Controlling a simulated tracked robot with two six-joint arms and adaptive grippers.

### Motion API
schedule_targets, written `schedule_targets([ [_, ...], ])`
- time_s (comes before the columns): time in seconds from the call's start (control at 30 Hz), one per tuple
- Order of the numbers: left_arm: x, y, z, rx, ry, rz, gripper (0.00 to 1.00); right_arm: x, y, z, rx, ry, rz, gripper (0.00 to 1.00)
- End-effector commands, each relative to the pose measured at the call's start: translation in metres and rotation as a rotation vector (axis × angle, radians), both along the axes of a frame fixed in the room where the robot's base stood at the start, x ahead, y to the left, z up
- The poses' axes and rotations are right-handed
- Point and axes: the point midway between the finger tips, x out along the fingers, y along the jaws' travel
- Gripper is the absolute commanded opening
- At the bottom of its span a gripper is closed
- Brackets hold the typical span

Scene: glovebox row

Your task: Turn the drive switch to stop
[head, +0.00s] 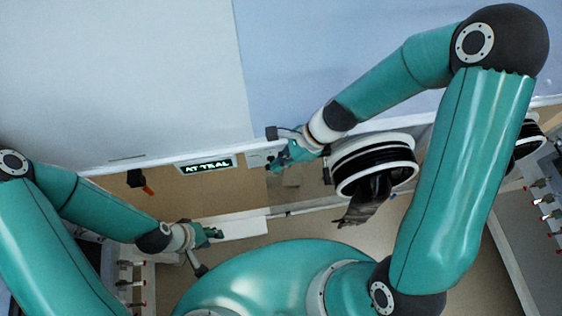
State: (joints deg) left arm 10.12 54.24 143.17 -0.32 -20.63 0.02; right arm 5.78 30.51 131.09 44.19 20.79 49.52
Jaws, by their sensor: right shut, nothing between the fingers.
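My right gripper (286,157) is shut and empty. It is at a small pale panel (257,158) on the front ledge, just right of a lit display. The gripper covers part of this panel. I cannot make out the drive switch or its position; it may be hidden behind the gripper. The display (207,166) shows green letters that seem to read "AT TEAL". My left gripper (214,233) is low at centre left, away from the panel, over a white strip. It is too small to tell whether it is open or shut.
A black-and-white ringed glove port (372,163) with a dark hanging glove (366,205) is close right of my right gripper. Another port (529,135) is at the far right. A black part with an orange handle (147,188) hangs left of the display.

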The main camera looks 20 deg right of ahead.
Motion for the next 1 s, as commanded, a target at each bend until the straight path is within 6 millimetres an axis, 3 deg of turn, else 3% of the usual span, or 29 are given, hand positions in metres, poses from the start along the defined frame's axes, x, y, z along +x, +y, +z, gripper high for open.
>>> schedule_targets([
  [0.77, 0.000, 0.000, 0.017, 0.000, 0.000, 0.000, 0.40, 0.000, 0.000, 0.017, 0.000, -0.001, 0.001, 0.00],
  [1.0, 0.000, 0.000, 0.038, 0.000, 0.000, 0.000, 0.40, 0.001, 0.007, 0.041, 0.000, -0.001, 0.001, 0.00],
])
